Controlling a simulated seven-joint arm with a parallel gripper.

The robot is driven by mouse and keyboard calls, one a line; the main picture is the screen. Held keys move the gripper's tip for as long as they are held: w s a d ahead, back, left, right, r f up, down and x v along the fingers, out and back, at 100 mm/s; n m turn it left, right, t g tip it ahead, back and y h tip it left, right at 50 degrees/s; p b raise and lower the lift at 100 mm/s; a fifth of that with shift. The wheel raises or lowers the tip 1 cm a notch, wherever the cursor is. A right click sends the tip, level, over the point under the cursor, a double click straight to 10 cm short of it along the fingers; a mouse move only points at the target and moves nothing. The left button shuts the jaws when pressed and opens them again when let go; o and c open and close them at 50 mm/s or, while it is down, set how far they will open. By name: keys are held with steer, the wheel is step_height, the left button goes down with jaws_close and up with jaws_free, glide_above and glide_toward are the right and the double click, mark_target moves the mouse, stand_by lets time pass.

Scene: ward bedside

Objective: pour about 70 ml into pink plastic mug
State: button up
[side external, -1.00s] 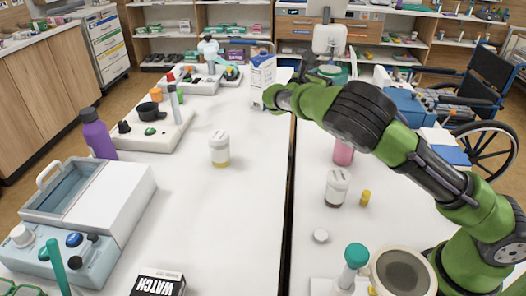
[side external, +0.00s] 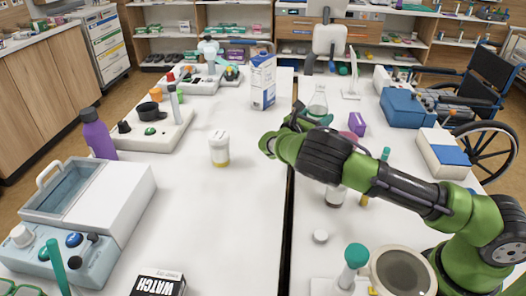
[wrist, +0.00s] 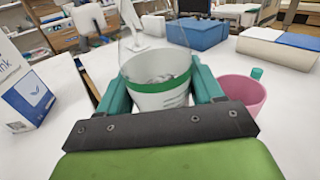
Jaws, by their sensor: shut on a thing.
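In the wrist view the vessel (wrist: 160,97) has a green band and a white lower part with print, between my teal fingers. It looks upright; its liquid level cannot be told. The pink plastic mug (wrist: 243,97) stands just right of my gripper in the wrist view, upright and apart from the vessel. In the side view only a small piece of the mug's pink (side external: 353,136) shows behind my arm.
A blue-and-white carton (side external: 263,84) stands left of my gripper. A dark gap separates the tables.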

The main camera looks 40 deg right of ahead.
steer(key=shift+f, duration=0.6)
steer(key=shift+r+m, duration=0.1)
steer(key=shift+m, duration=0.2)
